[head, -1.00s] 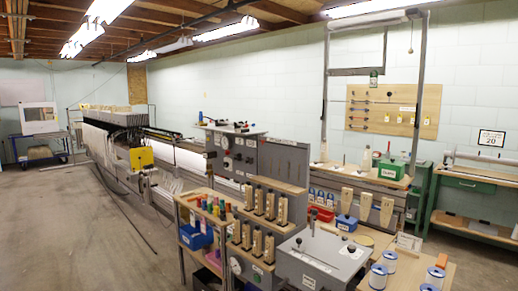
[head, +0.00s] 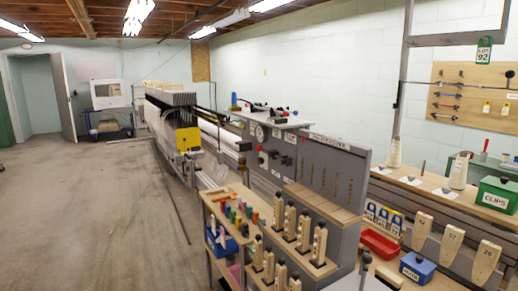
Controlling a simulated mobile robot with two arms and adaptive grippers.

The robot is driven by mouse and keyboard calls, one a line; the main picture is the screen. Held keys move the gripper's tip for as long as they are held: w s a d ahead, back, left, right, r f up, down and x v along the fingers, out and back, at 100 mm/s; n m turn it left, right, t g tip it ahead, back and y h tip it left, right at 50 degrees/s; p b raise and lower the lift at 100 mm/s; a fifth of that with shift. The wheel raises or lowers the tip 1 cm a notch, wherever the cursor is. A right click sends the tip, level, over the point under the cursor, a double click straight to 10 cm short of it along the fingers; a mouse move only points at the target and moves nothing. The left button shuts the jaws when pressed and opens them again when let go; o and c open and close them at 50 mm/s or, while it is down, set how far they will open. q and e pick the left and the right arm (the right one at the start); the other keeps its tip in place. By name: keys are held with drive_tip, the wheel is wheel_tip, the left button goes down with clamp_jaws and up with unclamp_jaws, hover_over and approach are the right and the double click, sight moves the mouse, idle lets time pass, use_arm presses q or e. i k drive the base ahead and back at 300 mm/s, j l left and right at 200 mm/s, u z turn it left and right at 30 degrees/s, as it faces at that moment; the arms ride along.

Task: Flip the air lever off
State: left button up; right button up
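A grey control panel (head: 276,160) stands upright near the middle of the head view. It carries a round gauge (head: 260,133), red knobs and dark fittings on its face. Several small dark handles (head: 262,110) lie or stand on the grey shelf on top of it. I cannot tell which of these parts is the air lever, or how it is set. Neither of my grippers shows in the view.
A wooden rack (head: 230,207) with coloured spools and wooden-handled tools stands before the panel. A long warping machine with a yellow box (head: 188,139) lies behind it. A bench with a green clips box (head: 497,195) is at right. The concrete floor (head: 90,220) at left is clear.

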sight(259, 148)
drive_tip(key=i+j, duration=0.3)
drive_tip(key=i+j+z, duration=0.1)
drive_tip(key=i+j, duration=0.25)
drive_tip(key=j, duration=0.15)
drive_tip(key=i+j, duration=0.3)
drive_tip(key=i+j+z, duration=0.1)
drive_tip(key=i+j, duration=0.2)
drive_tip(key=j, duration=0.25)
drive_tip(key=i+j, duration=0.3)
drive_tip(key=j, duration=0.15)
drive_tip(key=i+j+z, duration=0.1)
drive_tip(key=i+j, duration=0.2)
drive_tip(key=j, duration=0.15)
drive_tip(key=i+j, duration=0.3)
drive_tip(key=j, duration=0.15)
